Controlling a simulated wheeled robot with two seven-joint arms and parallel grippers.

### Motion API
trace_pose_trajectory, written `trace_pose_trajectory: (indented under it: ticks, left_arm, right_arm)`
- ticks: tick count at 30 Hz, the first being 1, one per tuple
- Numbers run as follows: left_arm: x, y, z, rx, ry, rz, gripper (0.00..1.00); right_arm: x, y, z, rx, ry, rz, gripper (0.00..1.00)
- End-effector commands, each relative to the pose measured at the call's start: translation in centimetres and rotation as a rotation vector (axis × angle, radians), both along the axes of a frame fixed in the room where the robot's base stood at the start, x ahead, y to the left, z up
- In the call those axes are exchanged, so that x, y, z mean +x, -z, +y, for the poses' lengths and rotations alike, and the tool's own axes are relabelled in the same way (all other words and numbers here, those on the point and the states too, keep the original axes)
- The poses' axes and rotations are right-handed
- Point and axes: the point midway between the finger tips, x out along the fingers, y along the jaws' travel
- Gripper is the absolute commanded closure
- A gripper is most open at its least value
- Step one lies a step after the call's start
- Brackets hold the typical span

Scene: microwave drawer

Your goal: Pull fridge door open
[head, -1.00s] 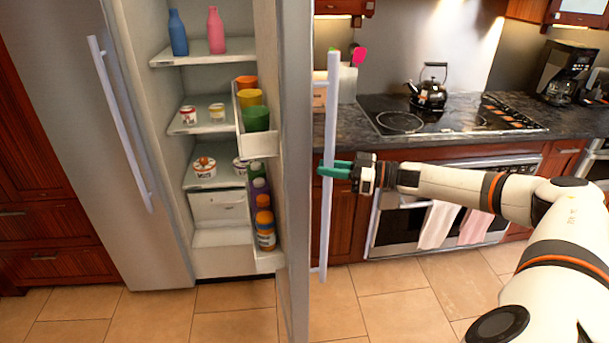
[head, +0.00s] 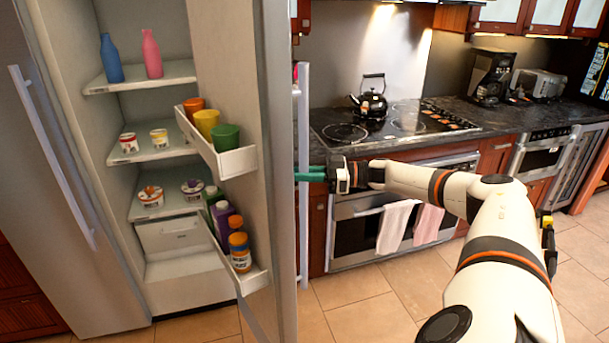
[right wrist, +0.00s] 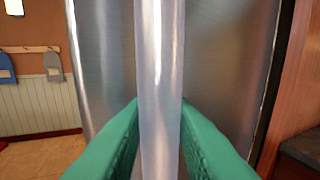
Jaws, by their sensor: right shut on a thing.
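The fridge door (head: 279,180) stands wide open, seen nearly edge-on in the head view, with its bins facing left toward the fridge interior (head: 155,90). Its long vertical handle (head: 303,120) is on the outer side. My right gripper (head: 311,174), with green fingers, is at the middle of this handle. In the right wrist view, the handle (right wrist: 161,80) runs between the two green fingers, with the steel door behind it. The right gripper is shut on the handle. My left gripper is not in view.
Bottles, cups and tubs stand on the fridge shelves and in the door bins (head: 235,163). The other fridge door (head: 50,200) is at the left with its own handle. A counter with a stove (head: 400,120) and kettle is behind my right arm. Tiled floor (head: 350,310) in front is clear.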

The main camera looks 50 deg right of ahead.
Motion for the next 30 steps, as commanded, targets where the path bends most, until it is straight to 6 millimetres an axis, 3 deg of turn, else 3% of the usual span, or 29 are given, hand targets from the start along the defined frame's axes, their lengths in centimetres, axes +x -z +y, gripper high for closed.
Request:
trace_pose_trajectory:
  ticks: [3,4,7,19,30]
  left_arm:
    - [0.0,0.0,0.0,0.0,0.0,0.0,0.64]
    - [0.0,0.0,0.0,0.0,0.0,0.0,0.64]
    - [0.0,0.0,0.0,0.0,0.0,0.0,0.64]
    - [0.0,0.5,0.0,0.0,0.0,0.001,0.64]
    - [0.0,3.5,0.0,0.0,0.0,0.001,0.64]
  right_arm:
    - [0.1,-0.3,-0.1,0.002,0.006,-0.007,1.0]
    - [0.1,-0.3,-0.1,0.002,0.006,-0.007,0.73]
    - [0.1,-0.3,-0.1,0.002,0.005,-0.006,0.58]
    - [-0.6,0.1,-0.7,0.0,0.004,-0.001,0.58]
    - [-6.2,0.4,-5.6,-0.003,0.006,0.0,0.58]
